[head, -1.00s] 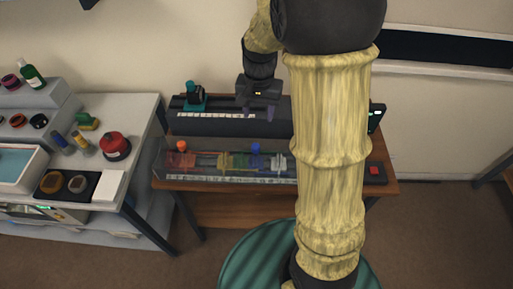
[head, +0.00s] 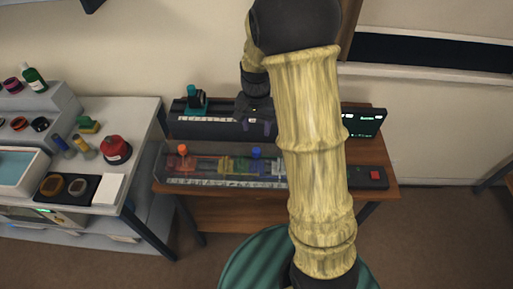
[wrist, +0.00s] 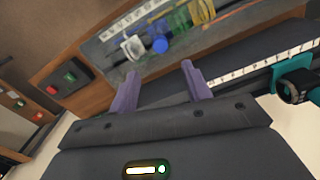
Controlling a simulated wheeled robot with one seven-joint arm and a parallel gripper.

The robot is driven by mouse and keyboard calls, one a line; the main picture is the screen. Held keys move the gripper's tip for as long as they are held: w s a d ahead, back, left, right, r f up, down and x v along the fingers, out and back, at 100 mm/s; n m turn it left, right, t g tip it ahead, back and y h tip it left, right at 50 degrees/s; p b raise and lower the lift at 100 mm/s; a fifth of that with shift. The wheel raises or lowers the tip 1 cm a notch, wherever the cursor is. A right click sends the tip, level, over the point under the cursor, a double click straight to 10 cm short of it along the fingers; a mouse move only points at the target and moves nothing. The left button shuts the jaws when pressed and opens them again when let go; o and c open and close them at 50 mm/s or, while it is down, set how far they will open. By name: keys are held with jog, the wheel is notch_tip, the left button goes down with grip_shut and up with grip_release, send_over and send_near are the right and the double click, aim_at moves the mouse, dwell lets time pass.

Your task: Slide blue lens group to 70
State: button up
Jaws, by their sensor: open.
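The blue lens group shows its round blue knob (head: 256,152) on top of the clear lens assembly along the front of the wooden bench. In the wrist view the blue knob (wrist: 160,46) sits beyond my fingertips, beside a whitish ring. An orange knob (head: 183,149) stands at the left end of the same assembly. A white scale strip (head: 225,182) runs along its front edge; its numbers are too small to read. My gripper (wrist: 159,80) is open and empty, with two purple fingers. In the head view it is above the dark rear rail (head: 225,128), behind the blue knob and apart from it.
A teal device (head: 196,101) stands on the rear rail's left end. A small screen (head: 363,121) and a box with a red button (head: 375,175) are at the bench's right. A white side table (head: 140,112) with bottles and rings stands left.

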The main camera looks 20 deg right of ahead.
aim_at(256, 150)
notch_tip(256, 150, down, 12)
jog(key=shift+r+p, duration=0.25)
jog(key=shift+p, duration=0.25)
grip_shut()
